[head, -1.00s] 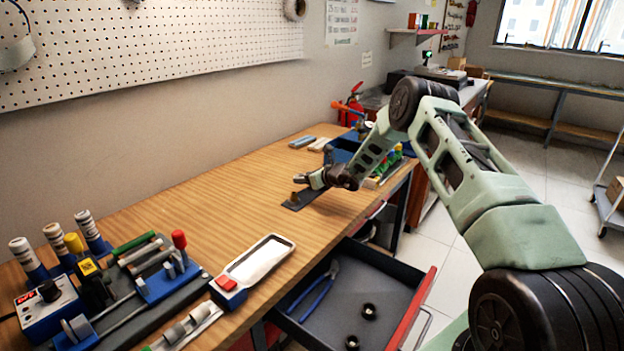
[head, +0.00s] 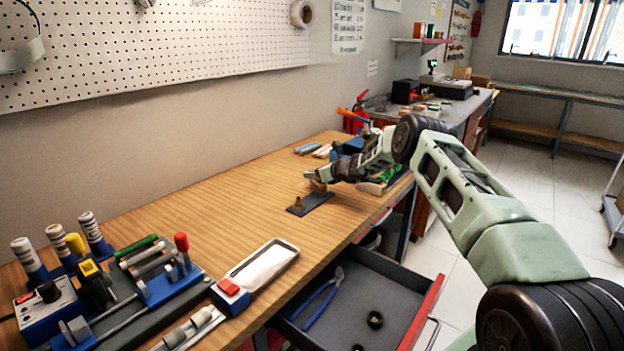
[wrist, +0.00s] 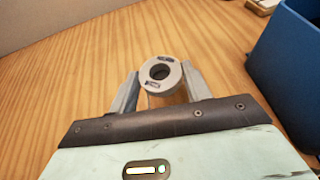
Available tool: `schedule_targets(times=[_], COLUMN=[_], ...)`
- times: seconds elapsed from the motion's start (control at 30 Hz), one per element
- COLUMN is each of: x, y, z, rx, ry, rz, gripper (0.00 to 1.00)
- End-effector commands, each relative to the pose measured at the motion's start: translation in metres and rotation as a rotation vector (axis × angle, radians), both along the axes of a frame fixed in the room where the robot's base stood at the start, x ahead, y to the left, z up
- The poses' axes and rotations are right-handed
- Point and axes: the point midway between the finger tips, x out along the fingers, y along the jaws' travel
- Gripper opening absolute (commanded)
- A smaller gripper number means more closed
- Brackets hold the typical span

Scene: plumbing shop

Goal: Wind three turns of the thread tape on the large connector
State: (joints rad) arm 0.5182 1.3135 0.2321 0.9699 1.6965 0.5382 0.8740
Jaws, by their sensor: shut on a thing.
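My gripper (head: 311,175) is over the far part of the wooden bench, beside a dark flat plate (head: 316,202). In the wrist view its two grey fingers (wrist: 157,88) are shut on a pale grey roll with a dark centre hole, which looks like the thread tape (wrist: 160,71). Two brass-coloured fittings show at the plate: a smaller one (head: 298,203) near its left end and a larger one, likely the large connector (head: 319,187), close under the gripper. I cannot tell whether the tape touches it. The wrist view does not show the fittings.
A blue bin (wrist: 290,75) stands right of the gripper. An open drawer (head: 362,292) with pliers juts out below the bench front. A tray (head: 262,264) and a tool rack (head: 120,290) fill the near left. The bench middle is clear.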

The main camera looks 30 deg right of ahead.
Motion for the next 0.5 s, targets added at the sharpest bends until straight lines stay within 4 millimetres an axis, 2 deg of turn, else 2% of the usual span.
schedule_targets(times=[0.1, 0.5], x=[0.002, -0.009], y=[-0.011, -0.044], z=[-0.002, -0.001], rx=[-0.002, 0.000], ry=[0.000, 0.001], rz=[-0.001, -0.001], gripper=[0.27, 0.27])
